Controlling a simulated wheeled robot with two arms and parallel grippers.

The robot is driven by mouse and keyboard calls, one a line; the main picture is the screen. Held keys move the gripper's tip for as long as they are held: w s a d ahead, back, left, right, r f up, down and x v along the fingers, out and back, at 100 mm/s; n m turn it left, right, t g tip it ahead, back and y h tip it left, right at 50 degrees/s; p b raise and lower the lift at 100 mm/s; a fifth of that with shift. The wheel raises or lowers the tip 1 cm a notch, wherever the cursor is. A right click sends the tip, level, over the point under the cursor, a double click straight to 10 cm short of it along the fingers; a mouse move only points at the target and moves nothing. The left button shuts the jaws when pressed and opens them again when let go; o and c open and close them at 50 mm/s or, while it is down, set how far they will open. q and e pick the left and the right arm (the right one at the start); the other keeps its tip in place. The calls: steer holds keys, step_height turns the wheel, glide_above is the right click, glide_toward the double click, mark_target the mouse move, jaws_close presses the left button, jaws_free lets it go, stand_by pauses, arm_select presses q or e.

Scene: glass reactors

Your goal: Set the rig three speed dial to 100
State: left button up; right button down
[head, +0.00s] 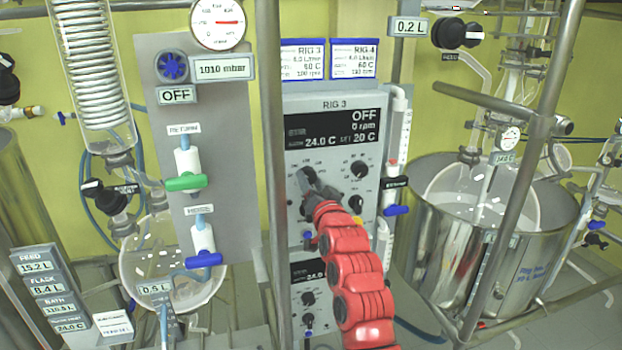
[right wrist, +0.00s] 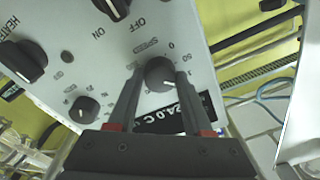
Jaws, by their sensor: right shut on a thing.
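The rig three panel (head: 358,113) is upright at the centre of the head view. Its display (head: 332,130) reads OFF, 0 rpm, 24.0 C and set 20 C. My right gripper (head: 308,183) is at the panel's left dial, and the red arm hides part of the panel below. In the right wrist view the round black speed dial (right wrist: 160,74) sits between the fingertips of my right gripper (right wrist: 158,80), which is shut on it. SPEED is printed beside the dial, and a pale pointer mark shows on its right. My left gripper is not in view.
Other knobs (head: 360,168) sit right of the held dial, and a lower panel (head: 309,300) is below. A metal post (head: 271,120) stands just left. A grey valve board (head: 165,120) is further left, and a steel bath (head: 440,240) stands right.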

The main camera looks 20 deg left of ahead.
stand_by(0.5)
steer(key=shift+c, duration=1.6)
jaws_free()
steer(key=shift+s+d+f, duration=0.1)
steer(key=shift+s+d, duration=0.1)
steer(key=shift+s, duration=0.15)
steer(key=b+v, duration=0.6)
steer(key=v, duration=1)
steer(key=shift+s+d, duration=0.25)
